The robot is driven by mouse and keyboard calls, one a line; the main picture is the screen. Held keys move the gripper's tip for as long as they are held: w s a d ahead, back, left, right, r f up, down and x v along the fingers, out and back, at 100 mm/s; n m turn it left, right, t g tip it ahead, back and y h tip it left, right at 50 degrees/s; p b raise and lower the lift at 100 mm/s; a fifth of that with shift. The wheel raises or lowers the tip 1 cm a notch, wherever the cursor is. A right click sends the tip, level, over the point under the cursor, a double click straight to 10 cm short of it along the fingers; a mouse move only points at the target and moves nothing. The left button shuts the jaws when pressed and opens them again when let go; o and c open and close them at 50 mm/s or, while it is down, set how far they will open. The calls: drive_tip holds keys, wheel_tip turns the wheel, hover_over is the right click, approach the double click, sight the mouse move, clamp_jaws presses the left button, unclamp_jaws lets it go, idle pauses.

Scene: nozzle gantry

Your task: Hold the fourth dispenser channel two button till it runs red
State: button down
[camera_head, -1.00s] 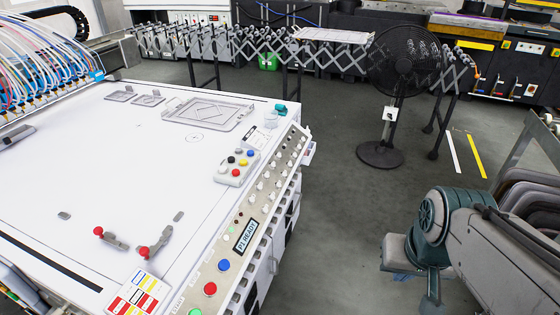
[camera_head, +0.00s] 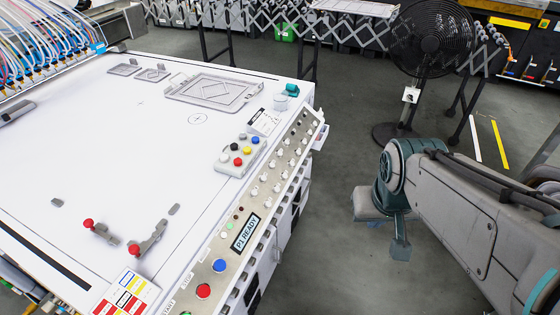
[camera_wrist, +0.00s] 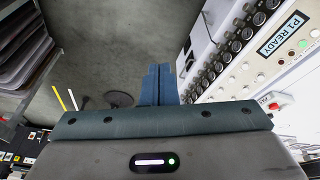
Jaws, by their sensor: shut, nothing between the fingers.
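A long control panel (camera_head: 268,190) runs along the machine's right edge, with rows of white knobs or buttons (camera_head: 283,163) and a display (camera_head: 245,232) reading "P1 READY". I cannot tell which one is the fourth dispenser's channel two button. A grey box (camera_head: 241,156) with several coloured buttons sits on the white bed beside the panel. My gripper (camera_head: 400,250) is shut and empty, right of the panel over the floor, touching nothing. In the wrist view, its blue fingers (camera_wrist: 158,84) are together, and the panel (camera_wrist: 245,75) lies to their right.
Hoses and nozzles (camera_head: 40,45) line the bed's far left. Two red-tipped clamps (camera_head: 134,250) stand on the white bed (camera_head: 110,165) near the front. A black fan (camera_head: 432,40) stands on the floor behind my arm. The floor between machine and arm is clear.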

sight(277, 190)
drive_tip(key=w+f+n+t+y, duration=0.1)
drive_tip(key=w+f+n+t, duration=0.3)
drive_tip(key=w, duration=0.6)
drive_tip(key=w+f+n+t, duration=0.1)
drive_tip(key=w+f+n, duration=0.3)
drive_tip(key=w, duration=0.6)
drive_tip(key=w+a+f+n+y+p, duration=0.1)
drive_tip(key=a+f+n+y, duration=0.1)
drive_tip(key=a+n+y, duration=0.8)
drive_tip(key=a+y, duration=0.2)
drive_tip(key=y, duration=0.1)
drive_tip(key=shift+w+a+f, duration=0.25)
drive_tip(key=shift+a+f, duration=0.05)
drive_tip(key=shift+f, duration=0.05)
drive_tip(key=shift+w+a+f+b, duration=0.3)
drive_tip(key=shift+a+f+b, duration=0.5)
drive_tip(key=shift+f+b, duration=0.35)
drive_tip(key=shift+w+a+f+b, duration=0.25)
drive_tip(key=shift+a+f+b, duration=0.5)
drive_tip(key=shift+f+b, duration=0.4)
drive_tip(key=shift+w+a+f+b, duration=0.3)
drive_tip(key=shift+a+f+b, duration=0.55)
drive_tip(key=shift+f, duration=0.5)
drive_tip(key=shift+f, duration=0.1)
